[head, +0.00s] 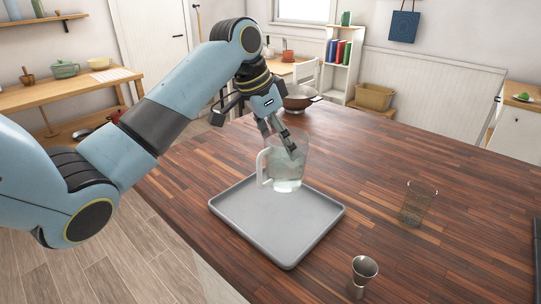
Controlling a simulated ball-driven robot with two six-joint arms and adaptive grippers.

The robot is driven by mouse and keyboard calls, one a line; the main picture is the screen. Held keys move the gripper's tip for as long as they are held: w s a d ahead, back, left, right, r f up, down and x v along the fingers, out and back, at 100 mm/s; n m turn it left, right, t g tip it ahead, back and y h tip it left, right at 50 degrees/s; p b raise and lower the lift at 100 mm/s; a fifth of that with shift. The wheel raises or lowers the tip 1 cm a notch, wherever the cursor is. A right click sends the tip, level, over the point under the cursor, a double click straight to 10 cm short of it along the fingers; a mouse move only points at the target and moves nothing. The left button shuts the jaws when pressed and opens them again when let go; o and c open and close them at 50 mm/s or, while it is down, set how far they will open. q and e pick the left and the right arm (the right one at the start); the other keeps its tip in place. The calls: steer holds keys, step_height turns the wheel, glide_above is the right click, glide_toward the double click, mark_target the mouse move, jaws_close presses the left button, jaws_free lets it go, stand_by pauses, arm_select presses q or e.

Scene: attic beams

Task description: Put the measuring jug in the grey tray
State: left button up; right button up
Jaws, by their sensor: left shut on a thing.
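The clear measuring jug (287,179) is upright at the far part of the grey tray (277,231), its handle towards the left. Its base shows within the tray's outline; I cannot tell whether it rests on the tray or hangs just above it. My left gripper (289,147) comes down from above and is shut on the jug near its rim. The fingers hide part of the far rim. The rest of the tray is bare. My right gripper is not in view.
A metal jigger (363,275) stands right of the tray's near corner. A clear glass (416,203) stands further right. A brown bowl (299,98) is behind the jug at the table's far edge. The wooden tabletop (375,160) between them is clear.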

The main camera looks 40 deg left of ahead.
mark_target(270, 157)
arm_select(q)
steer(key=shift+s+a+f, duration=0.1)
steer(key=shift+a+f, duration=0.2)
steer(key=shift+a, duration=0.25)
steer(key=shift+a+f, duration=0.25)
steer(key=shift+a, duration=0.25)
step_height(270, 157, down, 4)
steer(key=shift+a+r+p, duration=0.1)
steer(key=shift+r+p, duration=0.1)
steer(key=shift+p, duration=0.35)
steer(key=shift+f, duration=0.35)
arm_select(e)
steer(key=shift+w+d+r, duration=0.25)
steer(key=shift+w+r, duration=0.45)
arm_select(q)
steer(key=o, duration=1.5)
steer(key=shift+s, duration=0.1)
steer(key=shift+c, duration=0.2)
steer(key=b+v, duration=0.1)
steer(key=v, duration=1.1)
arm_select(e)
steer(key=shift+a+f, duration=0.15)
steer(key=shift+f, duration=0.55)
